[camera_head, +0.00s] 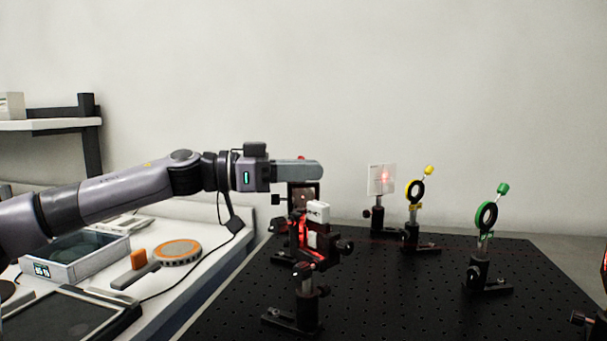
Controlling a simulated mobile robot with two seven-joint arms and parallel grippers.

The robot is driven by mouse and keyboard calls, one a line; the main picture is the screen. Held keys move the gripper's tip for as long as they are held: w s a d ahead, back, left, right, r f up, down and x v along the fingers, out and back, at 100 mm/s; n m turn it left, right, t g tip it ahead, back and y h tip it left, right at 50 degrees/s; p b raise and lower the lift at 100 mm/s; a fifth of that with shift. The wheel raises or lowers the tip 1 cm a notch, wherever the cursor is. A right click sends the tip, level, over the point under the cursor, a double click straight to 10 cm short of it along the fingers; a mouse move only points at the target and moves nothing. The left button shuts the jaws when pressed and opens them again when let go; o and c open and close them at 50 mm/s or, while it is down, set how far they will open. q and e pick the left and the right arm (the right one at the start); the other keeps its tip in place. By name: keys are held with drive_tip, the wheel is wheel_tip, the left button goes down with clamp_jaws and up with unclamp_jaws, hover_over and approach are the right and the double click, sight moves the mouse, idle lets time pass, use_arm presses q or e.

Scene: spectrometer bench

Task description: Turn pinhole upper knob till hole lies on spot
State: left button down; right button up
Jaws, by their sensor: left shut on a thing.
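The pinhole mount, a black frame with a brownish plate (303,196), stands on the bench at the middle, partly hidden behind a nearer mount. My left gripper (312,171) comes in from the left at the top of this frame. It is shut on the upper knob, which its fingers hide. A bit of red shows just above the fingers. The hole and any spot on the plate are too small to tell. My right gripper is not in view.
A nearer mount with a white block (318,210) and red parts stands in front. A yellow-knobbed ring (416,181) and a green-knobbed ring (480,216) stand right on the black breadboard (400,308). A side table with an orange disc (178,247) is left.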

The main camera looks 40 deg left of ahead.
use_arm(q)
drive_tip(key=shift+n+t+y+b, duration=0.35)
drive_tip(key=shift+n+t+y, duration=0.2)
drive_tip(key=shift+y, duration=0.25)
drive_tip(key=shift+s+n+t+y, duration=0.1)
drive_tip(key=shift+n+t+y, duration=0.25)
drive_tip(key=shift+n+y, duration=0.15)
drive_tip(key=shift+r+n+t+y, duration=0.1)
drive_tip(key=shift+n+t+y, duration=0.5)
drive_tip(key=shift+y, duration=0.6)
drive_tip(key=n+y+p, duration=0.2)
drive_tip(key=y, duration=0.1)
drive_tip(key=shift+t, duration=0.3)
drive_tip(key=n+y+p, duration=0.3)
drive_tip(key=y, duration=0.1)
drive_tip(key=shift+n+y+p, duration=0.65)
drive_tip(key=shift+y+p, duration=0.45)
drive_tip(key=shift+p, duration=0.1)
drive_tip(key=shift+r+n+y+p, duration=0.15)
drive_tip(key=shift+n+y+p, duration=0.55)
drive_tip(key=shift+p, duration=0.45)
drive_tip(key=shift+y+p, duration=0.45)
drive_tip(key=shift+y, duration=0.05)
drive_tip(key=shift+p, duration=0.3)
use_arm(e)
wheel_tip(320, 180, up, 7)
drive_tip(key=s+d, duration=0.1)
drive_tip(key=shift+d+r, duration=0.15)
